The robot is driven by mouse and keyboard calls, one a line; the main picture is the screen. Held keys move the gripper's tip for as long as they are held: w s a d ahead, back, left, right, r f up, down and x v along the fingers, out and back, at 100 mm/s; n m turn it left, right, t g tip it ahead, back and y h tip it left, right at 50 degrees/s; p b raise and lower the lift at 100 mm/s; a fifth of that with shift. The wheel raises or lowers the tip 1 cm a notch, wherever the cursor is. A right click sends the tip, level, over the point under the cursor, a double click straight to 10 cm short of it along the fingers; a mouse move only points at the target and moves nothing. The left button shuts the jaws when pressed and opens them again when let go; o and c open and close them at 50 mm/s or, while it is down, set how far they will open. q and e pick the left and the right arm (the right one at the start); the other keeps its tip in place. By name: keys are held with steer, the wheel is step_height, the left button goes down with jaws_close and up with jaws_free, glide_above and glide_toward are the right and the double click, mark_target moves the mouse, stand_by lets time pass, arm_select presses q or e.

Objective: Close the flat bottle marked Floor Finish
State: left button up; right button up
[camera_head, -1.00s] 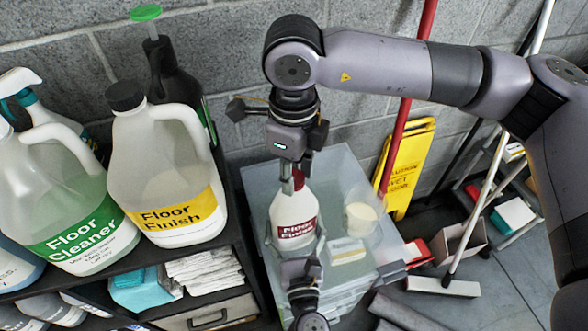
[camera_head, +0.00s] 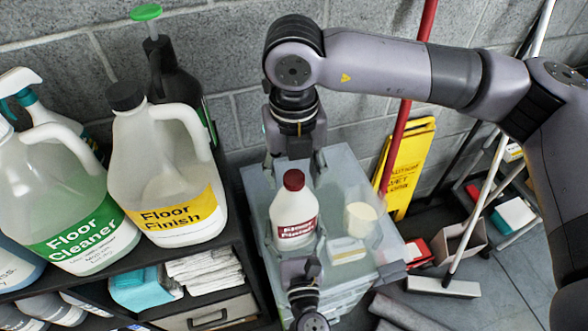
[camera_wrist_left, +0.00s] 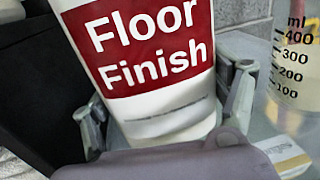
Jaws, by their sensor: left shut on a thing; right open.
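The flat white bottle (camera_head: 294,208) with a red label reading Floor Finish stands upright on the translucent bin lid. Its red cap (camera_head: 294,180) sits on the neck; I cannot tell how tight it is. My left gripper (camera_head: 295,246) is shut around the bottle's lower body from the front.
The bin lid (camera_head: 345,165) also bears a measuring beaker (camera_head: 361,218) and a pale block (camera_head: 347,250) right of the bottle. A shelf with a large yellow-labelled Floor Finish jug (camera_head: 165,170) and a Floor Cleaner jug (camera_head: 75,215) stands at left. A yellow sign (camera_head: 408,165) leans at the wall.

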step_height(320, 180, up, 12)
stand_by(0.7)
arm_select(q)
steer(key=o, duration=2.3)
steer(key=shift+s, duration=0.1)
steer(key=s, duration=0.4)
steer(key=s+d, duration=0.1)
steer(key=s, duration=0.6)
steer(key=shift+s+d, duration=0.3)
steer(key=shift+s, duration=0.1)
